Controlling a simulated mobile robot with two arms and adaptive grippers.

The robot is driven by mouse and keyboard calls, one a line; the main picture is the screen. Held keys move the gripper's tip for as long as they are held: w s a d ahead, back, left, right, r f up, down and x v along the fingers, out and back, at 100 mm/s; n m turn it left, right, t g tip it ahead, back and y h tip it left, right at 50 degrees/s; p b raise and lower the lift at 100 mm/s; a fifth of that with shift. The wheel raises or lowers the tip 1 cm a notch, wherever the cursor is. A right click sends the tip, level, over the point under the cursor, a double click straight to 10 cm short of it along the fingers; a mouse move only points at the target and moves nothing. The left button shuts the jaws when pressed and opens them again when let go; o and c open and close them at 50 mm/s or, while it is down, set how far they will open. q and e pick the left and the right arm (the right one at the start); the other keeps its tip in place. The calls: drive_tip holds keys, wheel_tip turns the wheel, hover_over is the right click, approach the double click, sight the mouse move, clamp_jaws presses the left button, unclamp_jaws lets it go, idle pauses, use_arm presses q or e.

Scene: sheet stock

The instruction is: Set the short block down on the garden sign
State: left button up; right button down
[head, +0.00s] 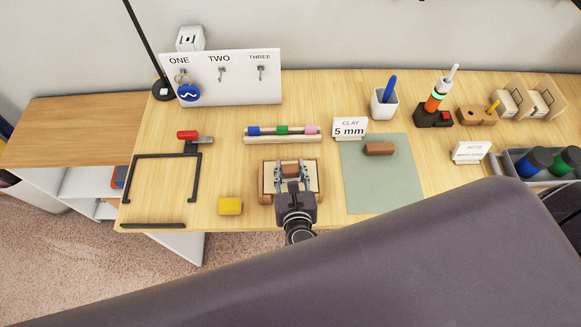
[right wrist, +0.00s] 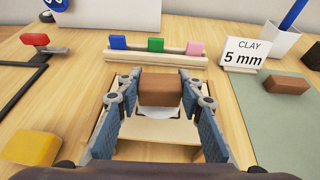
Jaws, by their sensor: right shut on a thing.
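The short block (head: 290,171) is brown and is clamped between the fingertips of my right gripper (head: 291,175). It also shows in the right wrist view (right wrist: 160,90). Below it is a pale wooden board (right wrist: 186,156) with a white patch that the block partly covers. This board seems to be the garden sign, but no lettering on it can be read. The block is over the board; I cannot tell whether they touch. A longer brown block (head: 380,149) lies on the green mat to the right. My left gripper is out of view.
A yellow block (head: 230,205) lies left of the board. Behind it is a wooden rack (head: 283,139) with blue, green and pink pieces. The green mat (head: 384,190) and the clay label (head: 350,128) are to the right. A black frame (head: 133,180) lies at left.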

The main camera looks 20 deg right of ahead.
idle(0.4)
drive_tip(key=shift+f+b, duration=0.35)
drive_tip(key=shift+f, duration=0.25)
drive_tip(key=shift+f, duration=0.15)
idle(0.4)
drive_tip(key=c, duration=1.2)
unclamp_jaws()
drive_tip(key=shift+c, duration=0.2)
drive_tip(key=o, duration=1.2)
drive_tip(key=shift+s, duration=0.1)
